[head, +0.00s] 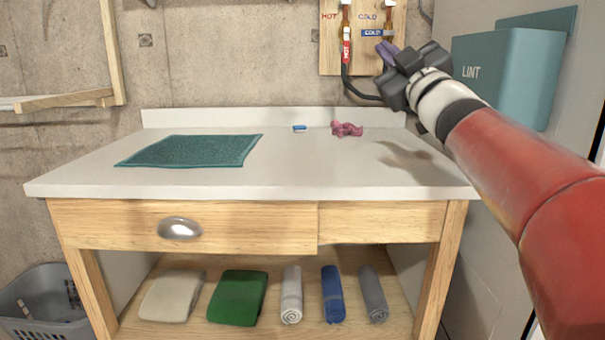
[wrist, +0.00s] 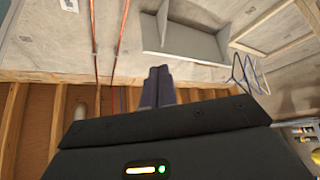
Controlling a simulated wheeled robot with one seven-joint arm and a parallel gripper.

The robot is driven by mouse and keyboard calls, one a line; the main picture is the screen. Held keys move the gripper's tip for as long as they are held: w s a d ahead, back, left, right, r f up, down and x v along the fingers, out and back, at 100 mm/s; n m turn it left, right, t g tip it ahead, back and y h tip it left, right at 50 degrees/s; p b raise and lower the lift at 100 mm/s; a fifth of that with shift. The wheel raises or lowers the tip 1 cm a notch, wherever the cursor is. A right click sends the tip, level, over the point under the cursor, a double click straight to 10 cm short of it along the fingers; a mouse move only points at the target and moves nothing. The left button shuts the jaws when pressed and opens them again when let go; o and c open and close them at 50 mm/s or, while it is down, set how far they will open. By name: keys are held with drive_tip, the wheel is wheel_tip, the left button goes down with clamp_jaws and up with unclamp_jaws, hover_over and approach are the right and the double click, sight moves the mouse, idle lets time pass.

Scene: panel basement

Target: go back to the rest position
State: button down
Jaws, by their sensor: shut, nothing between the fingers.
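My gripper (head: 386,52) is shut and empty. In the head view it is raised above the right back part of the white-topped table (head: 300,175), in front of the pipe board, and casts a shadow on the tabletop. My red and white arm reaches in from the right edge. In the wrist view the closed fingers of my gripper (wrist: 157,87) point away from the camera, with wall, pipes and ceiling beams beyond them. Nothing in the wrist view touches the fingers.
A teal mat (head: 190,151), a small blue item (head: 300,128) and a pink crumpled cloth (head: 347,129) lie on the table. The teal lint bin (head: 508,75) hangs close to my arm. Folded and rolled towels fill the lower shelf (head: 200,329). A grey basket (head: 45,320) stands left.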

drive_tip(key=s+d+f+m+g+h, duration=0.35)
drive_tip(key=s+f+m+h, duration=0.2)
drive_tip(key=f, duration=0.65)
drive_tip(key=s+d+f+m+g+h, duration=0.2)
drive_tip(key=s+f+m+g+h, duration=0.35)
drive_tip(key=f, duration=0.65)
drive_tip(key=s+a+f+g+y, duration=0.1)
drive_tip(key=s+a+f+g, duration=0.1)
drive_tip(key=s+f, duration=0.7)
drive_tip(key=s+a+f+m+g+y, duration=0.1)
drive_tip(key=s+a+f+g, duration=0.2)
drive_tip(key=s+f, duration=0.6)
drive_tip(key=shift+s+f+m+g+y, duration=0.35)
drive_tip(key=shift+f+g, duration=0.55)
drive_tip(key=shift+g, duration=0.3)
